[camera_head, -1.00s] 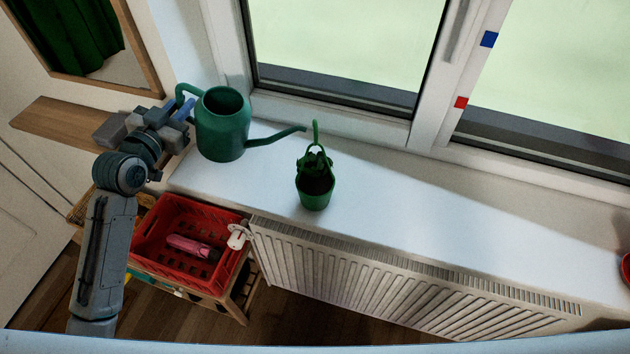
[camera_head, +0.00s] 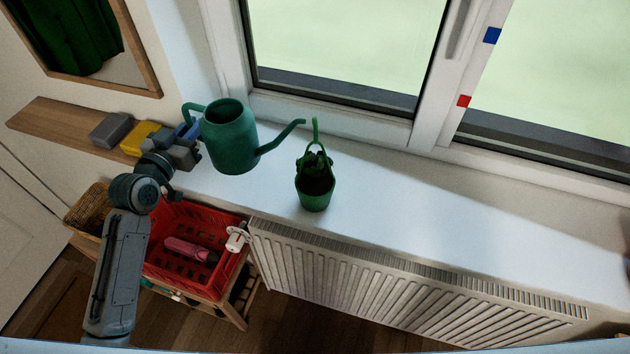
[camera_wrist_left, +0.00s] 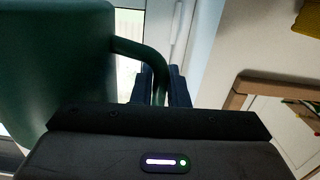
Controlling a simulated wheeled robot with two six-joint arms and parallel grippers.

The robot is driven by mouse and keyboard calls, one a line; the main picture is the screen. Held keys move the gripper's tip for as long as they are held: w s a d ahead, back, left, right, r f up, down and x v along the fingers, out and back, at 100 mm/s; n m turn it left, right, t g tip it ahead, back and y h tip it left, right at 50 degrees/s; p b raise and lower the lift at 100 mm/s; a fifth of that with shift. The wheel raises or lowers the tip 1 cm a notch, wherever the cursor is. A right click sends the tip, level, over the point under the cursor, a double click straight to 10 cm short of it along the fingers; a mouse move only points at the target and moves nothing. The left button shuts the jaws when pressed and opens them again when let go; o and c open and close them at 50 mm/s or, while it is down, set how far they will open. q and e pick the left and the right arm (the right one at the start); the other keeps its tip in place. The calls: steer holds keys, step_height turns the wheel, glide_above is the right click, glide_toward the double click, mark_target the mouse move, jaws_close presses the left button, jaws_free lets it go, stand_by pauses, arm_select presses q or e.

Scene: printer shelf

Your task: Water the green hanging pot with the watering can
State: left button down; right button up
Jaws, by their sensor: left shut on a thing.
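The green watering can (camera_head: 232,140) is over the left part of the white sill in the head view, tilted a little, its spout reaching right with the tip near the hook of the pot. My left gripper (camera_head: 194,135) is at the can's left side, shut on its handle. In the left wrist view the fingers (camera_wrist_left: 161,88) close around the handle, and the can's body (camera_wrist_left: 60,60) fills the upper left. The green hanging pot (camera_head: 315,194) stands upright on the sill with a dark green plant and a hook above it.
A wooden shelf (camera_head: 60,128) at left carries a grey block (camera_head: 111,129) and a yellow block (camera_head: 139,136). A red crate (camera_head: 215,222) with a pink item sits below the sill. The window stands behind the pot. The sill right of the pot is clear.

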mark_target(183, 111)
arm_select(q)
steer(key=shift+r, duration=0.25)
steer(key=shift+r+p, duration=2.2)
steer(key=shift+r, duration=0.25)
steer(key=shift+d+f, duration=0.1)
